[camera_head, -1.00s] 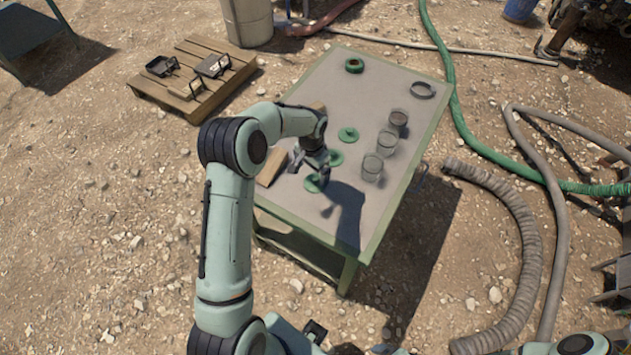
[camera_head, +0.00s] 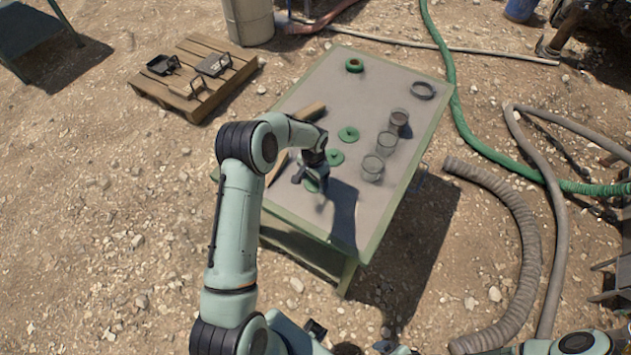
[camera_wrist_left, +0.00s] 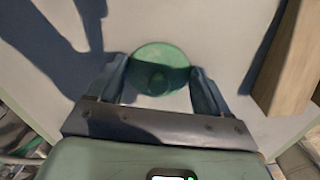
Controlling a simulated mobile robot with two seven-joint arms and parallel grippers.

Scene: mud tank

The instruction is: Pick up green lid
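Three green lids lie in a row on the table (camera_head: 340,215). The nearest green lid (camera_head: 311,185) is partly hidden under my left gripper (camera_head: 311,182). The middle green lid (camera_head: 335,157) and the far green lid (camera_head: 348,134) lie clear of it. In the left wrist view, a round green lid with a central knob (camera_wrist_left: 160,70) sits between the two open fingers of my left gripper (camera_wrist_left: 163,85), with a finger on either side. Whether the fingers touch it cannot be told. My right gripper is not clearly in view.
Several glass jars (camera_head: 373,168) stand right of the lids. A wooden block (camera_wrist_left: 290,60) lies beside the left gripper. A green ring (camera_head: 354,65) and a dark ring (camera_head: 422,90) are at the far end. A pallet with tools (camera_head: 195,78) is on the ground.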

